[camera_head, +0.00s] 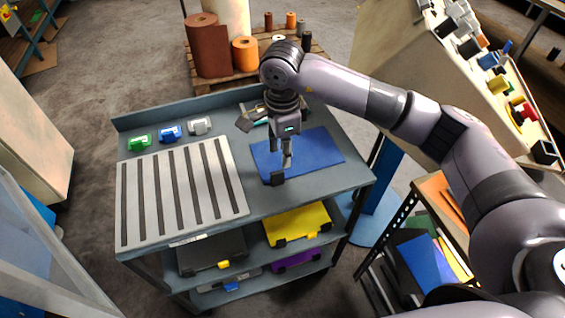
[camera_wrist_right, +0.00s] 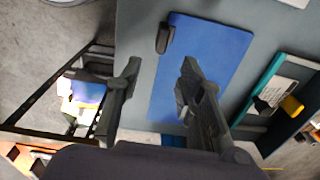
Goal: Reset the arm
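My right arm reaches in from the right in the head view, with its gripper (camera_head: 286,163) pointing down over the cart top. Its two fingers stand apart with nothing between them in the right wrist view (camera_wrist_right: 158,85). Below it lies a blue sheet (camera_head: 318,152), which also shows in the wrist view (camera_wrist_right: 215,45). A small black block (camera_head: 277,179) sits at the sheet's near edge, close to the fingers in the head view; the wrist view shows it apart from them (camera_wrist_right: 166,38). My left gripper is not in view.
A slotted grey plate (camera_head: 235,185) covers the cart's left top. Green (camera_head: 139,142), blue (camera_head: 170,132) and grey (camera_head: 200,126) pieces stand behind it. A teal-edged tray (camera_wrist_right: 272,85) lies beside the sheet. A slanted panel (camera_head: 385,75) stands right; rolls on a pallet (camera_head: 240,80) stand behind.

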